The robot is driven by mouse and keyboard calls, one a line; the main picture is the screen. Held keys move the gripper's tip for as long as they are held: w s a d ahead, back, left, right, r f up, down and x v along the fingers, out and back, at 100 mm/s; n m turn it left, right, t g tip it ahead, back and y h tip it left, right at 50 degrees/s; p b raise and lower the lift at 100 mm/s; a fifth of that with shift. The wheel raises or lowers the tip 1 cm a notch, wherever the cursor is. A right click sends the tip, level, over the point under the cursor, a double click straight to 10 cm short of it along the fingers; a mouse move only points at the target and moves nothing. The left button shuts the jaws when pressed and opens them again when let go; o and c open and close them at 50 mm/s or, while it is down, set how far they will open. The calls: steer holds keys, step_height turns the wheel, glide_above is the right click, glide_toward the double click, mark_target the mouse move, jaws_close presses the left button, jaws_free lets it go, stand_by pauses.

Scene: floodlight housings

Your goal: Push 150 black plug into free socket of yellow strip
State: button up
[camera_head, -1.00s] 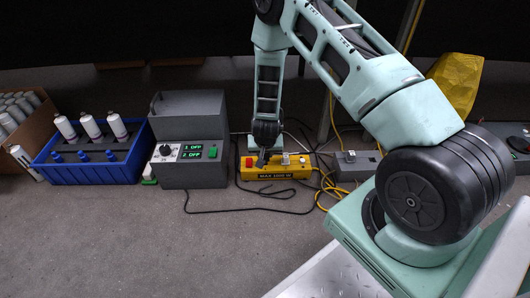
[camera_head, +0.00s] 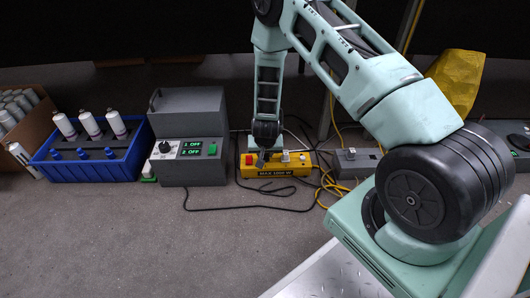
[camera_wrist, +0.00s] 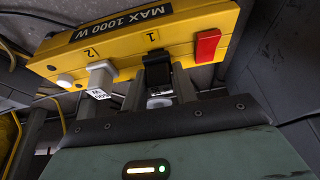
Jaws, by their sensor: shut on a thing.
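The yellow strip (camera_head: 247,171), marked MAX 1000 W, lies on the grey surface and also fills the top of the wrist view (camera_wrist: 118,42). My gripper (camera_head: 262,158) is over its left half, and its fingers show in the wrist view (camera_wrist: 160,92). It is shut on the black plug (camera_wrist: 157,70), which is at the socket marked 1. I cannot tell how deep the plug sits. A white plug (camera_wrist: 101,75) with a tag stands in the socket marked 2. A red switch (camera_wrist: 207,45) is at the strip's end beside socket 1.
A grey control box (camera_head: 205,172) reading 1 OFF and 2 OFF stands left of the strip. Further left is a blue crate (camera_head: 105,171) with white bottles. A grey socket box (camera_head: 356,163) is to the right. Black and yellow cables (camera_head: 322,195) lie around the strip.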

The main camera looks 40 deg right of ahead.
steer(key=shift+f, duration=0.55)
steer(key=o, duration=1)
steer(key=shift+o, duration=0.2)
steer(key=shift+r, duration=0.1)
step_height(320, 180, up, 7)
steer(key=p, duration=0.6)
steer(key=shift+p, duration=0.3)
